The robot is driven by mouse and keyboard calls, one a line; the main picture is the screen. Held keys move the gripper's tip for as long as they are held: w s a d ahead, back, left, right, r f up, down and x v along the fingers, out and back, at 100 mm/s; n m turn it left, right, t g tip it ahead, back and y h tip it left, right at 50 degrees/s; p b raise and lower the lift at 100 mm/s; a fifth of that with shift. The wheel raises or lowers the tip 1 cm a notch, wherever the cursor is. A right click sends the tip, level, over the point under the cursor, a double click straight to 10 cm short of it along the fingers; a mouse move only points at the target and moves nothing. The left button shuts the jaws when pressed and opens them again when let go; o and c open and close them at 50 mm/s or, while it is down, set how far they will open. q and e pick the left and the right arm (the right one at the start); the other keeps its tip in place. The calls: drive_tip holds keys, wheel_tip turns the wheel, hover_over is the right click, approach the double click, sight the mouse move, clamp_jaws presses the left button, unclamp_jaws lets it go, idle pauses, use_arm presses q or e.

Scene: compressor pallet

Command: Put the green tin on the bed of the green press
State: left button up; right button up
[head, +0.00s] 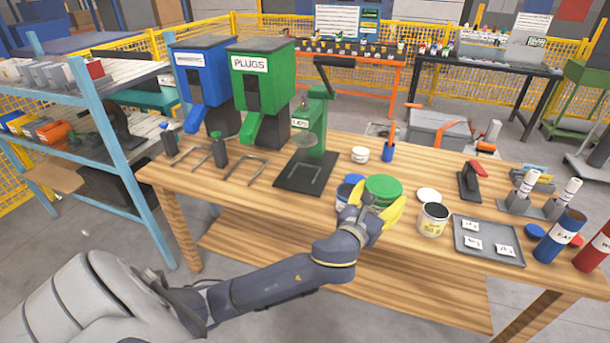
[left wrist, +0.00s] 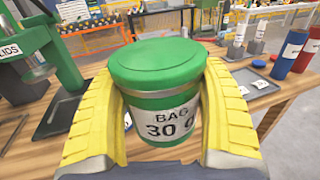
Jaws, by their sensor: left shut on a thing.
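The green tin (left wrist: 158,90), with a green lid and a white label reading "BAG 30" and a partly cut-off figure, is upright between the yellow fingers of my left gripper (left wrist: 160,120). In the head view the tin's green lid (head: 383,188) shows above my left gripper (head: 376,208), which is shut on it over the front middle of the table. The green press (head: 317,125), marked "LIDS", stands to the left and behind, and its dark flat bed (head: 303,175) is bare. The press also shows at the left of the left wrist view (left wrist: 50,42). My right gripper is not in view.
A blue tin (head: 346,190) stands just left of my gripper. An open white tin (head: 433,219) and a grey tray (head: 488,243) with labels are to the right. A white container (head: 360,154) and a blue cup (head: 388,152) stand behind. Blue and green dispensers (head: 262,85) are beyond the press.

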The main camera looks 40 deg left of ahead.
sight(368, 208)
use_arm(q)
drive_tip(key=shift+s+a+f+y, duration=0.15)
drive_tip(key=shift+s+a+f, duration=0.25)
drive_tip(key=shift+s, duration=0.25)
drive_tip(key=shift+s+a+f+y, duration=0.15)
drive_tip(key=shift+s+a+f, duration=0.1)
drive_tip(key=shift+s+f, duration=0.3)
drive_tip(key=w+a+f+n+g+y, duration=0.15)
drive_tip(key=a+f, duration=0.25)
drive_tip(key=a, duration=0.6)
drive_tip(key=w+a+f+n+y, duration=0.2)
drive_tip(key=w+a+f+y, duration=0.1)
drive_tip(key=a, duration=0.7)
drive_tip(key=w+a+f+n+y, duration=0.15)
drive_tip(key=a+f, duration=0.25)
drive_tip(key=a, duration=0.6)
drive_tip(key=a+x, duration=0.1)
drive_tip(key=x, duration=1.7)
drive_tip(key=shift+y, duration=0.4)
drive_tip(key=shift+a+f, duration=0.15)
drive_tip(key=shift+f, duration=1.7)
drive_tip(key=shift+f, duration=0.1)
drive_tip(key=o, duration=1.2)
drive_tip(key=shift+o, duration=0.2)
